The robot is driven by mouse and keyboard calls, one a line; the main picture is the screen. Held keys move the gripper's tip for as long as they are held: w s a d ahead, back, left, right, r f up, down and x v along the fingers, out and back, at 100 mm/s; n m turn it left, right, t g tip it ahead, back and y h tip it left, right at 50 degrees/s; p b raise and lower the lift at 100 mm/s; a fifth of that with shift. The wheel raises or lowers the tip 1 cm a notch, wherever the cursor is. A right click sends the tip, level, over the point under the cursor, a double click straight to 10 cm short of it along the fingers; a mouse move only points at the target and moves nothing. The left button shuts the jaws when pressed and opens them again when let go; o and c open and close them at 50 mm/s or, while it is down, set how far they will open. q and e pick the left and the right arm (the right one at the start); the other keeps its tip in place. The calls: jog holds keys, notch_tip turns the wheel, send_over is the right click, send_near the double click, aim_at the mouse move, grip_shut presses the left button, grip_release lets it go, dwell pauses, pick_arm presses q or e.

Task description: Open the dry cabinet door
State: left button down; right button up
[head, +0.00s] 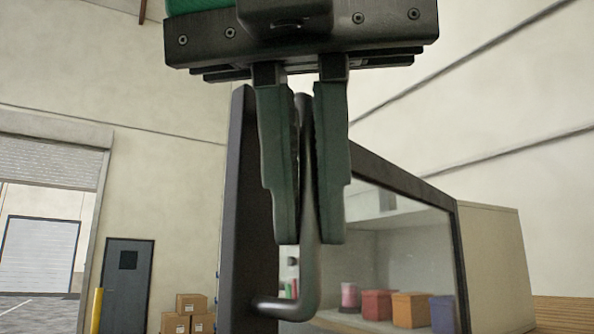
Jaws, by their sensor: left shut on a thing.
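My left gripper (308,238) comes down from the top centre of the head view, fingers pointing down. Its two dark green fingers are shut on the upright part of the grey door handle (296,309), one on each side. The handle's lower end bends left to the dark frame of the dry cabinet door (239,210). Part of the door's frame and the handle's middle are hidden behind the fingers. A glazed area (400,245) lies to the right within a dark frame. I cannot tell whether the door stands ajar. My right gripper is not in view.
Pink, red, orange and blue items (377,304) sit inside the cabinet (494,265), whose beige side shows at the right. Cardboard boxes (190,305), a yellow post (97,311) and a grey room door (126,285) stand far back left. A wooden surface (563,313) shows at lower right.

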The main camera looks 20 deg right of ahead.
pick_arm(q)
jog(key=shift+w+a+r, duration=0.1)
jog(key=shift+w+r, duration=0.1)
jog(key=shift+r, duration=0.05)
jog(key=c, duration=1.5)
grip_release()
jog(key=shift+s, duration=0.1)
jog(key=shift+s+d+f, duration=0.1)
jog(key=shift+d, duration=0.15)
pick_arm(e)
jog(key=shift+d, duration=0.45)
pick_arm(q)
jog(key=shift+a, duration=0.1)
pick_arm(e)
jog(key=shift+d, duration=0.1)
